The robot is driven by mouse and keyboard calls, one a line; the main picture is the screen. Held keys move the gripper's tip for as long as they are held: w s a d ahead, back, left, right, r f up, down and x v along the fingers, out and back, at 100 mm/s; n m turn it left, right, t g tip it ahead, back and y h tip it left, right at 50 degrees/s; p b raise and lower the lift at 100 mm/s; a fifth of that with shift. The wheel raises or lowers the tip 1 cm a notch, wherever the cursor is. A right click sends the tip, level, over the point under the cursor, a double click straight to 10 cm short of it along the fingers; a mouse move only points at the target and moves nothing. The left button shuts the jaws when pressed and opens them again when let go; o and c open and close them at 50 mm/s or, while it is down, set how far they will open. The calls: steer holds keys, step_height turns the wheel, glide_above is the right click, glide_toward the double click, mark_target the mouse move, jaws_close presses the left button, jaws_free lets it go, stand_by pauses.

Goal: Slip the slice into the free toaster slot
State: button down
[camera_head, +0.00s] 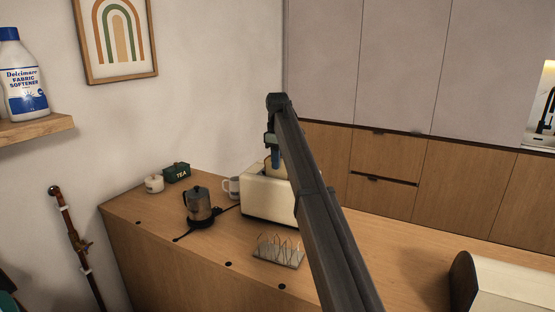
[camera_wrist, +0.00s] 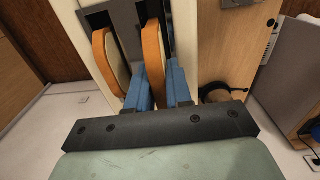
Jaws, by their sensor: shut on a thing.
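The cream toaster (camera_head: 262,201) stands on the wooden counter; its top, with dark slots, shows in the wrist view (camera_wrist: 184,35). My gripper (camera_wrist: 160,92) has blue fingers shut on a bread slice (camera_wrist: 154,62) with an orange-brown crust. The slice is upright over the right-hand slot; I cannot tell how deep it sits. A second slice (camera_wrist: 106,62) stands upright in the left side of the toaster, beside my left finger. In the head view my gripper (camera_head: 274,158) is just above the toaster, and my arm hides the toaster's right end.
A wire toast rack (camera_head: 278,252) stands in front of the toaster. A kettle (camera_head: 198,204), a mug (camera_head: 232,188), a green tea tin (camera_head: 177,172) and a white jar (camera_head: 154,184) are to the left. A cream appliance (camera_head: 500,288) is at the lower right. The counter's right stretch is mostly clear.

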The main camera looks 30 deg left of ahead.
steer(key=c, duration=0.9)
jaws_free()
steer(key=shift+c, duration=0.2)
steer(key=shift+r, duration=0.1)
steer(key=shift+r, duration=3.95)
